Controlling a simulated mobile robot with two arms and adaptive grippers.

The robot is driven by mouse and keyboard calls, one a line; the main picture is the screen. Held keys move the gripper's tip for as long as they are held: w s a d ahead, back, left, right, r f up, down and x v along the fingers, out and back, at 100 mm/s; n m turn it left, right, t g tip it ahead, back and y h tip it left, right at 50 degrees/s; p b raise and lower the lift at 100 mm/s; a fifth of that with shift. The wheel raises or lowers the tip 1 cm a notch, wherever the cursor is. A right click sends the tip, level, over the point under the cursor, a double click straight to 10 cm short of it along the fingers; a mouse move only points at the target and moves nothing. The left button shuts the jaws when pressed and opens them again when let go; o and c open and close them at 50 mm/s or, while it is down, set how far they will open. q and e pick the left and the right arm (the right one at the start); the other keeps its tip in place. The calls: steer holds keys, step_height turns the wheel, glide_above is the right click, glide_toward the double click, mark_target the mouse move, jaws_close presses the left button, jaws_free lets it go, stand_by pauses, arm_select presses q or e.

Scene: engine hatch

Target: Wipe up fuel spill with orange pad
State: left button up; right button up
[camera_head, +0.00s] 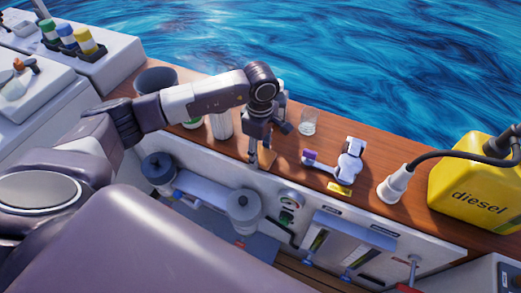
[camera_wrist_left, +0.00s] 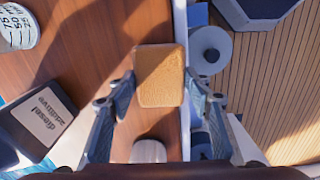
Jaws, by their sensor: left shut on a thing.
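The orange pad (camera_wrist_left: 159,75) is a square with rounded corners in the left wrist view. I cannot tell whether the pad touches the wood. No fuel spill can be made out clearly in either view. My right gripper is not in view.
The wooden counter (camera_head: 300,178) holds a clear cup (camera_head: 308,122), a white and purple device (camera_head: 348,160), a white nozzle (camera_head: 395,186) and a yellow diesel can (camera_head: 478,190). A dark bucket (camera_head: 155,80) stands left. A diesel additive bottle (camera_wrist_left: 40,125) shows in the wrist view.

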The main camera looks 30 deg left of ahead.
arm_select(q)
step_height(320, 180, up, 6)
steer(key=p, duration=0.2)
steer(key=shift+w+f+p, duration=0.1)
steer(key=shift+f+p, duration=0.05)
steer(key=shift+p, duration=0.25)
steer(key=shift+r, duration=0.25)
steer(key=shift+r+p, duration=0.3)
steer(key=shift+r, duration=0.25)
steer(key=shift+r+p, duration=0.3)
steer(key=shift+r, duration=0.55)
